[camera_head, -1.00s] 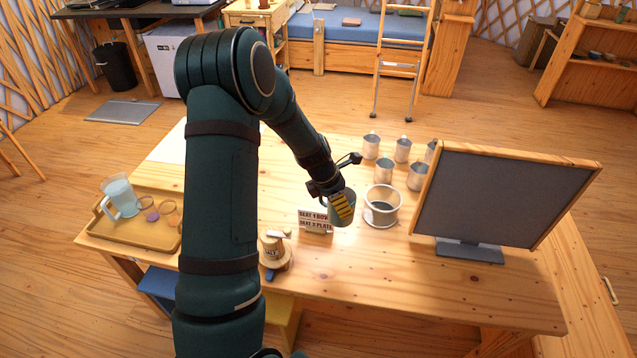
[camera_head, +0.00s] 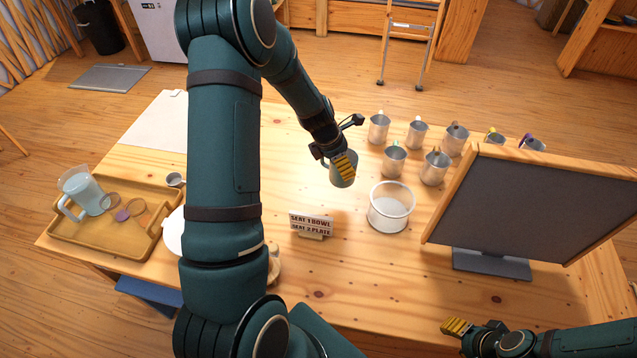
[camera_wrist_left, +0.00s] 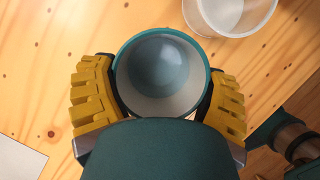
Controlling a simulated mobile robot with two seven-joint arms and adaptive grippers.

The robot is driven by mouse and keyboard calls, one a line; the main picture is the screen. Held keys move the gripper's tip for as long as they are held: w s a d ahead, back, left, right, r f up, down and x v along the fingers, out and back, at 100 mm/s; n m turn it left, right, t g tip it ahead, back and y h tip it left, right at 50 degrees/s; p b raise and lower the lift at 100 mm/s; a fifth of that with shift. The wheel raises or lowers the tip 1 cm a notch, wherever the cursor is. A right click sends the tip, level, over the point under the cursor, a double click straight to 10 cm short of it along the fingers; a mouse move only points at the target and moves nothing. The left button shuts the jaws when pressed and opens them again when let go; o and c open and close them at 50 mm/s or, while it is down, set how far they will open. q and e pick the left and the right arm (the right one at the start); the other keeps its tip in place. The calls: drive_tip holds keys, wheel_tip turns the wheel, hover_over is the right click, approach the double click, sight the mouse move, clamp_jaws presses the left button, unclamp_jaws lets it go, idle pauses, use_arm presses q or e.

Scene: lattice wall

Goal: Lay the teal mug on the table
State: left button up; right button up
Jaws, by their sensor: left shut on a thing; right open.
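The teal mug (camera_head: 336,177) is in my left gripper (camera_head: 345,166), whose yellow fingers are shut on its sides. In the left wrist view the mug (camera_wrist_left: 160,72) shows a teal rim and a pale, empty inside, with a finger on each side. In the head view it is over the middle of the table (camera_head: 390,290), left of a clear round container; I cannot tell whether it touches the top. My right gripper (camera_head: 458,327) is open and empty at the lower right, near the table's front edge.
Right of the mug are the clear container (camera_head: 391,208) and several metal mugs (camera_head: 395,160). A sign (camera_head: 312,225) stands in front. A dark monitor-like panel (camera_head: 535,205) blocks the right side. A wooden tray (camera_head: 85,235) with a pitcher (camera_head: 82,192) is at the left. My left arm hides part of the table.

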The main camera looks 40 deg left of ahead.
use_arm(q)
wheel_tip(320, 180, down, 6)
drive_tip(key=shift+s+r+b, duration=0.1)
drive_tip(key=shift+r+b, duration=0.15)
drive_tip(key=shift+b, duration=0.35)
drive_tip(key=shift+f+b, duration=0.4)
drive_tip(key=shift+f, duration=1.8)
drive_tip(key=shift+r, duration=0.1)
drive_tip(key=o, duration=1.1)
drive_tip(key=shift+o, duration=0.2)
